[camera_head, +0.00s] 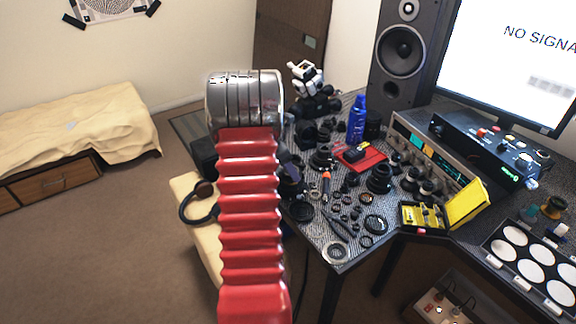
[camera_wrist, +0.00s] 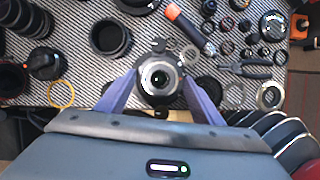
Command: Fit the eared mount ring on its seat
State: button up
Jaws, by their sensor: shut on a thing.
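My gripper (camera_wrist: 161,76) is shut on the eared mount ring (camera_wrist: 161,48), a dark round piece with small ears at its upper edge in the wrist view. A pale metallic ring (camera_wrist: 144,79) and a dark lens centre show inside or beneath it, between the two purple-blue fingers. I cannot tell whether the mount ring touches a seat or hangs above it. In the head view my red arm hides most of the gripper and the held ring.
The patterned bench mat (camera_head: 307,238) carries several lens parts. A screwdriver (camera_wrist: 186,27), pliers (camera_wrist: 246,68), a dark open barrel (camera_wrist: 111,38) and a yellow ring (camera_wrist: 61,94) lie around the gripper. A red tray (camera_head: 372,160) and blue bottle (camera_head: 356,120) stand farther back.

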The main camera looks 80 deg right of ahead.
jog(key=shift+f, duration=0.75)
dwell(1.2)
jog(key=shift+d+m, duration=0.1)
jog(key=shift+m, duration=0.3)
jog(key=shift+f, duration=0.15)
dwell(0.6)
jog(key=o, duration=1.1)
jog(key=shift+o, duration=0.5)
